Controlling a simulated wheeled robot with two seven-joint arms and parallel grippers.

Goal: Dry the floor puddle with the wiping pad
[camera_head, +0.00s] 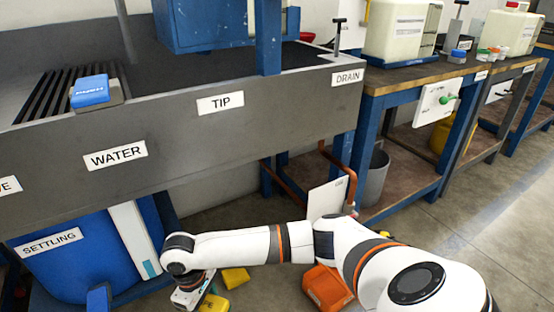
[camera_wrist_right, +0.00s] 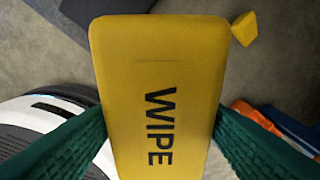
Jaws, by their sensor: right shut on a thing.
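The wiping pad is a yellow block marked WIPE (camera_wrist_right: 158,70), filling the middle of the right wrist view. My right gripper (camera_wrist_right: 160,138) is shut on it, with a green finger pressed against each side. In the head view the pad (camera_head: 213,303) shows partly below my right gripper (camera_head: 190,298) at the bottom edge, low near the floor. I cannot make out the puddle in either view; the pad and my arm hide part of the floor. My left gripper is not in view.
A small yellow piece (camera_head: 235,277) and an orange box (camera_head: 327,288) lie on the floor near my right arm. A blue settling tank (camera_head: 85,262) stands at left under a grey trough (camera_head: 255,138). A grey bin (camera_head: 375,178) stands under the bench. The floor at right is clear.

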